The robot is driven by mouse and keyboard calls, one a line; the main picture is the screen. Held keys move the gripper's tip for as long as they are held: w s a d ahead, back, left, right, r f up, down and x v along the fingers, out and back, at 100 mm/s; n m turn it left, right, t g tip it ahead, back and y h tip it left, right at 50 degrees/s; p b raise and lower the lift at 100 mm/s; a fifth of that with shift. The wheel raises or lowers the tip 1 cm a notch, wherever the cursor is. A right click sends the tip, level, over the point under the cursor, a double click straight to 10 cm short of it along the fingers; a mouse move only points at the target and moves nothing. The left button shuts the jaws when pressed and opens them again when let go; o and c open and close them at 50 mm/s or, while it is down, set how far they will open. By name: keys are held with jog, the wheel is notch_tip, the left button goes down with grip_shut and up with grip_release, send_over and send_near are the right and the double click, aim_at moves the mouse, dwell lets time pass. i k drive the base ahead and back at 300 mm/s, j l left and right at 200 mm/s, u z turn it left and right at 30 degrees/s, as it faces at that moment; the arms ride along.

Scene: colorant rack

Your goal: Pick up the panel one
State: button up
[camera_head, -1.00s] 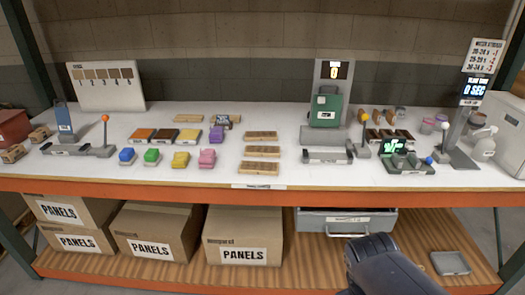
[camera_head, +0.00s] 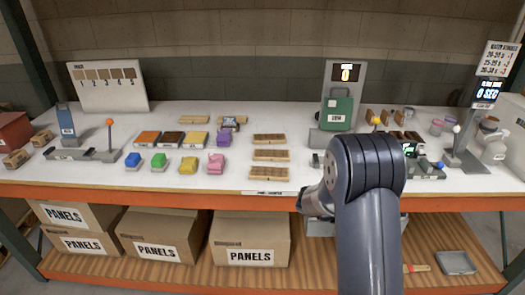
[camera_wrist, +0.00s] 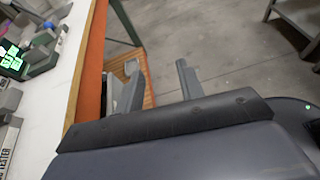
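Three flat wooden panels lie in a column on the white table: a back one (camera_head: 269,139), a middle one (camera_head: 271,155) and a front one (camera_head: 269,173). I cannot tell which is panel one. A board with several numbered wood samples (camera_head: 108,75) stands at the back left. In the wrist view my gripper (camera_wrist: 160,88) is open and empty, its two fingers apart beside the orange table edge, over the lower shelf and floor. In the head view my arm stands in front of the table, right of the panels, and the gripper's fingers cannot be made out.
Colored blocks (camera_head: 189,165) and a lever device (camera_head: 85,154) stand left of the panels. A green machine (camera_head: 337,108) stands behind, to the right. The table's orange front edge (camera_head: 150,195) lies between.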

aim_at(271, 155)
jog(key=i+j, duration=0.45)
jog(key=j, duration=0.2)
jog(key=i+j, duration=0.45)
jog(key=j, duration=0.2)
jog(key=i+j+u, duration=0.1)
jog(key=i+j, duration=0.35)
jog(key=j, duration=0.2)
